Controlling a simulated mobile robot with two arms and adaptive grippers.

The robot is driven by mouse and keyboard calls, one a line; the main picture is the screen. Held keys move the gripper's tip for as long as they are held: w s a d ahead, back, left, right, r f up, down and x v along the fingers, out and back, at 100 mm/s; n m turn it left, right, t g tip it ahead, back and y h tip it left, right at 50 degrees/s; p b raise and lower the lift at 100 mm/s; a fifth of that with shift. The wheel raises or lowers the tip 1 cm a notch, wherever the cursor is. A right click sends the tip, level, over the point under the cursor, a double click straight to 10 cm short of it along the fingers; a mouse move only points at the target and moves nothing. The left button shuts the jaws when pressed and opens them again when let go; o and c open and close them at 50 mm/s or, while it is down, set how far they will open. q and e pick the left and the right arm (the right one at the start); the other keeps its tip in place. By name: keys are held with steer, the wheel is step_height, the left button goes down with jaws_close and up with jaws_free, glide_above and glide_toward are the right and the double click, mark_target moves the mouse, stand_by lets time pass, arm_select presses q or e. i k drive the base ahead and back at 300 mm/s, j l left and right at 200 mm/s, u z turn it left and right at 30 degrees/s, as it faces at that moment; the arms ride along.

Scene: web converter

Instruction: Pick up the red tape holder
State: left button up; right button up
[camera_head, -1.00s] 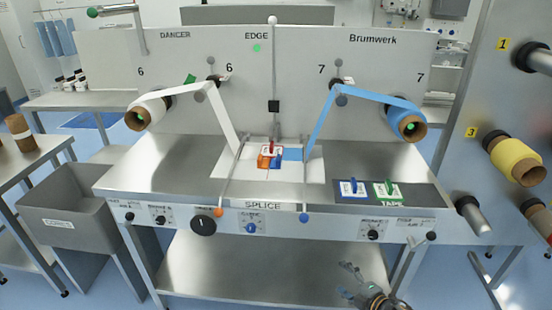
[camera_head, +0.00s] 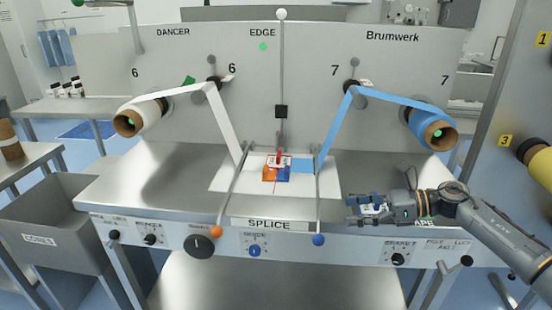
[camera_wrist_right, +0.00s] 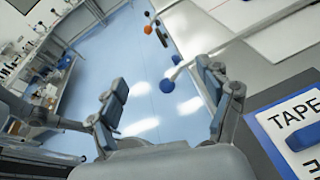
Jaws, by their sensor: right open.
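The red tape holder (camera_head: 279,158), a small white card with a red upright grip, stands at the splice in the middle of the bench, over an orange and a blue piece. My right gripper (camera_head: 352,209) is open and empty, to the right of the red holder and nearer the front edge, apart from it. The red holder is not seen there. My left gripper is not in view.
A blue-gripped tape holder (camera_wrist_right: 302,138) lies close beside my right gripper in the wrist view; in the head view my gripper mostly hides the tape mat. Two levers with orange (camera_head: 216,231) and blue (camera_head: 318,240) knobs flank the splice. White and blue webs rise beside it.

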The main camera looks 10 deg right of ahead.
mark_target(278, 161)
steer(key=i, duration=1.15)
